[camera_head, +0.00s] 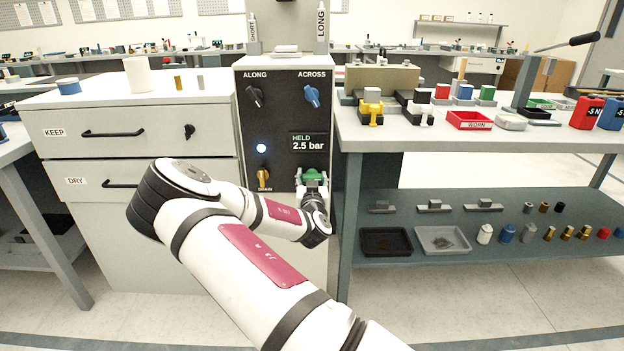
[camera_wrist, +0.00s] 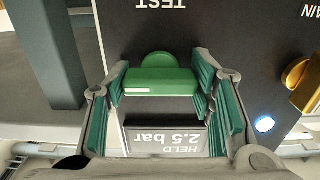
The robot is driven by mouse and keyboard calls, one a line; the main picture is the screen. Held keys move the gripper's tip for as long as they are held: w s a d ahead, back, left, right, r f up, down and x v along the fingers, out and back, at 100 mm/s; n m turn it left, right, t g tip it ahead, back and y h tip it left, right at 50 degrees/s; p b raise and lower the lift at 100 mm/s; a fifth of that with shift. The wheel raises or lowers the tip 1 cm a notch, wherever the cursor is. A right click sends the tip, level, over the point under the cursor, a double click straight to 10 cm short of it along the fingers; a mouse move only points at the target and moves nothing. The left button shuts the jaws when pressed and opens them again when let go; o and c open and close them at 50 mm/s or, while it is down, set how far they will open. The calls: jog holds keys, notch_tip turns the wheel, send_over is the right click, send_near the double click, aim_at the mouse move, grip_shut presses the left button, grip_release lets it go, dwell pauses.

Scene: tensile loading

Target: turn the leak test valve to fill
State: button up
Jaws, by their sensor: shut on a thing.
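The green valve handle (camera_wrist: 158,82) is on the dark panel, near the upside-down word TEST in the wrist view. It is a bar on a round green base, lies level across that view, and has a white mark near its left end. In the head view the handle (camera_head: 311,174) shows low on the panel's right side, partly covered by my gripper (camera_head: 314,187). In the wrist view my gripper (camera_wrist: 162,88) has a green-padded finger at each end of the bar and is shut on it. The word fill is not readable in either view.
The panel (camera_head: 282,90) also carries a yellow DRAIN knob (camera_head: 264,178), a black ALONG knob (camera_head: 254,95), a blue ACROSS knob (camera_head: 312,94) and a display (camera_head: 309,142) reading HELD 2.5 bar. Drawers (camera_head: 140,180) stand left, a loaded bench (camera_head: 400,135) right.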

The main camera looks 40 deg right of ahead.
jog(key=shift+n, duration=0.3)
jog(key=n, duration=0.9)
jog(key=shift+b, duration=0.4)
jog(key=n, duration=0.4)
jog(key=shift+n+b, duration=0.35)
jog(key=shift+n, duration=1.75)
jog(key=o, duration=1.2)
jog(key=shift+c, duration=0.2)
